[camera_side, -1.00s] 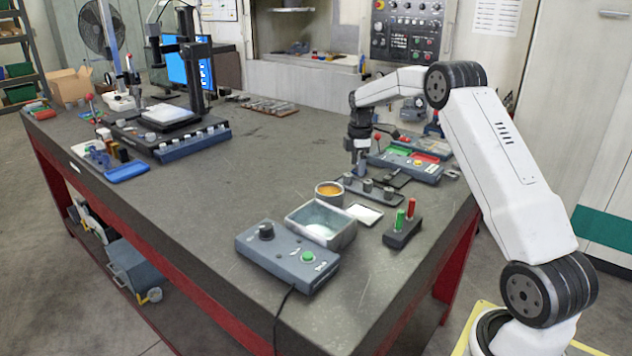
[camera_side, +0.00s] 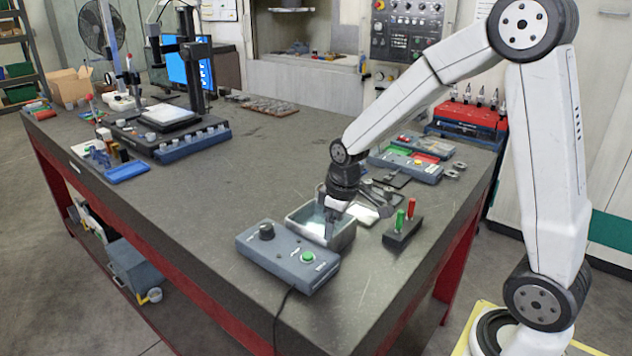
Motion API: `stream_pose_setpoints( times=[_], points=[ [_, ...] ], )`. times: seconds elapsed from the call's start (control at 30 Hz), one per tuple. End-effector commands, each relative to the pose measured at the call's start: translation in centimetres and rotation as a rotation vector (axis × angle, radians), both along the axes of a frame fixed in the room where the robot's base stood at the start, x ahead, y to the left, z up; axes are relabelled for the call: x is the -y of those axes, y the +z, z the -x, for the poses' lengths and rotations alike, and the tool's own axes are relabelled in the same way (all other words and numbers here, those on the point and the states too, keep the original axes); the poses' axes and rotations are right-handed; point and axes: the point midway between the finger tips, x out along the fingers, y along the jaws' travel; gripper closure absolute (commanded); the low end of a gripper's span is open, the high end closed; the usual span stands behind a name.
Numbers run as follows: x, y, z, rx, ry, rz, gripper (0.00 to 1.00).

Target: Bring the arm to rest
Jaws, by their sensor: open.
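My gripper (camera_side: 330,228) points down at the right part of the grey metal tray (camera_side: 296,228) on the near part of the table. Its fingers are small and dark in this view, and nothing shows held between them. The tips are at or just above the tray's inside; I cannot tell whether they touch it. My wrist and forearm come in from the upper right. They hide part of the tray's far side and much of the round cup and dark holder behind it.
A grey control box (camera_side: 287,258) with a green button stands in front of the tray. A small block with green and red pegs (camera_side: 403,232) is to the right. A panel with green and red bins (camera_side: 407,165) lies behind. The table's left middle (camera_side: 235,180) is clear.

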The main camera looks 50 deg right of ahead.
Motion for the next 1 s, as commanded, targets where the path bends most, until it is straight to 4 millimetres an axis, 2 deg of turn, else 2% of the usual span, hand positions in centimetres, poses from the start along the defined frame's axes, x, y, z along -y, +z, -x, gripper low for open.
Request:
stream_pose_setpoints(
  times=[0.03,0.2,0.43,0.6,1.0],
  points=[
    [-1.1,-0.1,1.2,0.008,-0.023,-0.007,0.17],
    [-4.0,-0.9,5.1,0.035,-0.122,-0.036,0.17],
    [-6.2,-1.9,9.2,0.058,-0.223,-0.070,0.17],
    [-6.7,-2.2,10.3,0.065,-0.253,-0.081,0.17],
    [-6.7,-2.2,10.4,0.066,-0.257,-0.082,0.17]
  ],
)
